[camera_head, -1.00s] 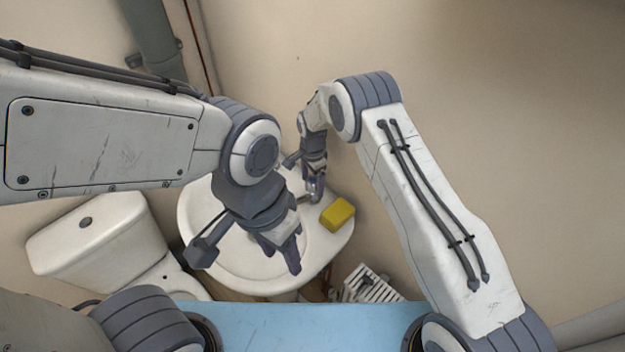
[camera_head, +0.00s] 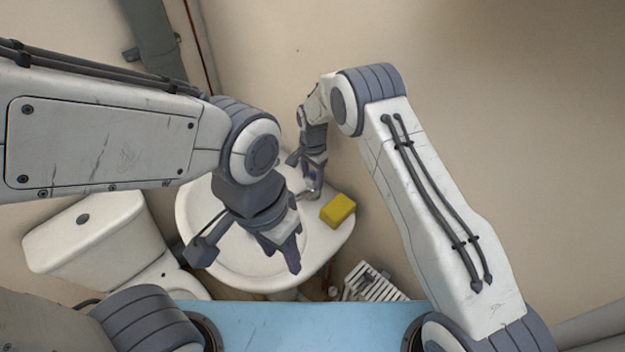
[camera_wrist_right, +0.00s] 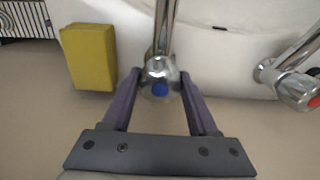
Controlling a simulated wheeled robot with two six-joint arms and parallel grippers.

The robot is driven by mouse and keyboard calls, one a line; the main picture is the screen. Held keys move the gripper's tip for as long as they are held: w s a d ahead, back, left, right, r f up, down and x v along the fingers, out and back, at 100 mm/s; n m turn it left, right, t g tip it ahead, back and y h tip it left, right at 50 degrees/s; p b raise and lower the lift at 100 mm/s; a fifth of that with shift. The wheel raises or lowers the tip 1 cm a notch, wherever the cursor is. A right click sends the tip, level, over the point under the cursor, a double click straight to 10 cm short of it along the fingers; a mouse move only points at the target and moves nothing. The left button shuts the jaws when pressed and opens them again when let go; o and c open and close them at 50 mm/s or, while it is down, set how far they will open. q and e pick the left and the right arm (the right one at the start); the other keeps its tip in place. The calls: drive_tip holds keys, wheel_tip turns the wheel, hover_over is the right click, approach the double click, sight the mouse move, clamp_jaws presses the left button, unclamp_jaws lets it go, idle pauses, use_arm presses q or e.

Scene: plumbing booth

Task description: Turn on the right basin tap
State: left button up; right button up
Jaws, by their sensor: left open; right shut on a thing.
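The right basin tap (camera_wrist_right: 160,73) is chrome with a blue cap and a chrome spout above it in the right wrist view. My right gripper (camera_wrist_right: 160,82) has one finger on each side of the tap's head and is shut on it. In the head view my right gripper (camera_head: 311,186) is at the basin's back right edge and mostly hides the tap. My left gripper (camera_head: 284,258) is open and empty, in front of the white basin (camera_head: 225,268) as seen from the head.
A yellow sponge (camera_head: 338,210) lies on the basin rim, close beside my right gripper. A second chrome tap (camera_wrist_right: 297,88) with a red mark is at the right in the wrist view. A toilet (camera_head: 95,240) stands left; a white slatted thing (camera_head: 372,284) is below right.

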drive_tip(key=n+b, duration=0.2)
drive_tip(key=n, duration=0.2)
drive_tip(key=shift+n+b, duration=0.3)
drive_tip(key=shift+b, duration=0.1)
drive_tip(key=n+b, duration=0.2)
drive_tip(key=n, duration=0.3)
drive_tip(key=n+b, duration=0.1)
drive_tip(key=n, duration=0.4)
drive_tip(key=shift+n, duration=0.4)
drive_tip(key=n+b, duration=0.1)
drive_tip(key=n, duration=0.4)
drive_tip(key=shift+w+r, duration=0.1)
drive_tip(key=shift+n, duration=0.4)
drive_tip(key=o, duration=1.4)
